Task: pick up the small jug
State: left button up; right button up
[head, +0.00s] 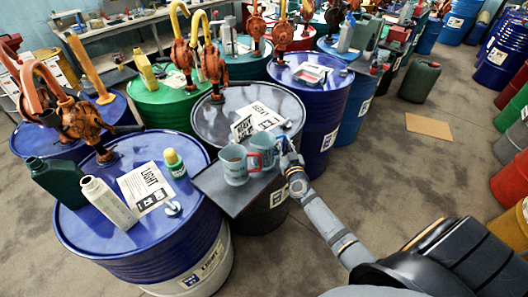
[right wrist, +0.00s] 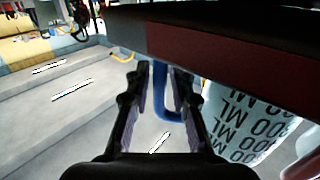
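Two pale blue-grey jugs stand side by side on a dark square board: a front-left jug (head: 235,167) and a back-right jug (head: 264,148). The back-right one looks slightly smaller in the head view. My right gripper (head: 283,147) is at the right side of the back-right jug. In the right wrist view, my right gripper (right wrist: 162,72) has its fingers apart, with a blue handle (right wrist: 159,98) between them. Beside it is a pale jug wall with ML markings (right wrist: 248,125). Contact with the handle is unclear. My left gripper is out of view.
The board (head: 243,201) sits on a dark drum. A blue drum (head: 110,237) at the left carries a dark green bottle (head: 57,182), a white bottle (head: 108,202) and a yellow-capped bottle (head: 174,164). Several drums with pumps stand behind. Open floor lies to the right.

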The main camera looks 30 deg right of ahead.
jog(key=shift+w, duration=0.1)
jog(key=shift+r, duration=0.1)
jog(key=shift+c, duration=0.7)
jog(key=shift+s, duration=0.2)
grip_shut()
notch_tip(320, 180, up, 18)
jog(key=p, duration=1.3)
jog(key=shift+p, duration=0.4)
